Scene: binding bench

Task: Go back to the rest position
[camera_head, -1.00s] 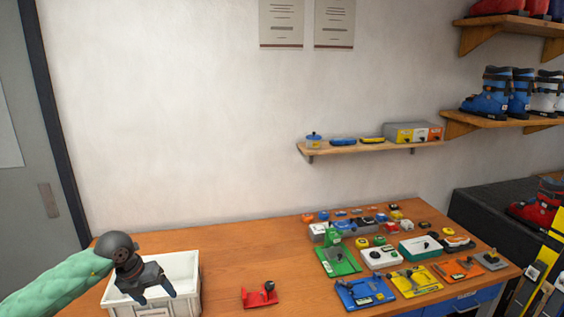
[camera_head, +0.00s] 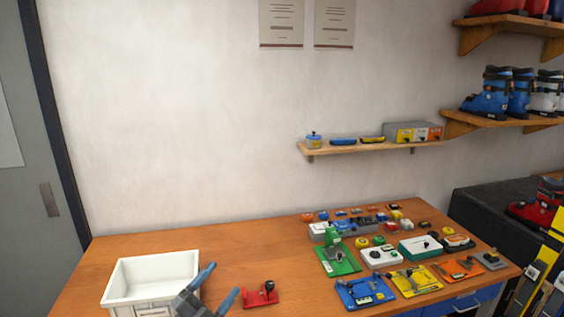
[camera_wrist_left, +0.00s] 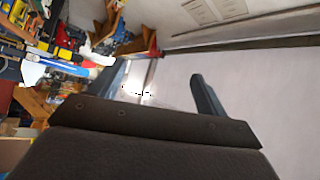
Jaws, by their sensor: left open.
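My left gripper (camera_head: 212,290) shows at the bottom edge of the head view, in front of the white bin's right side. Its two fingers are apart with nothing between them. In the left wrist view the same open fingers (camera_wrist_left: 158,92) stand apart against the wall and a blurred white area. My right gripper is in no view.
A white bin (camera_head: 117,287) stands at the bench's left end, its visible inside bare. A red fixture (camera_head: 260,295) lies right of my left gripper. Several coloured fixtures, such as a green plate (camera_head: 338,262) and a blue plate (camera_head: 364,293), crowd the wooden bench's (camera_head: 240,255) right side.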

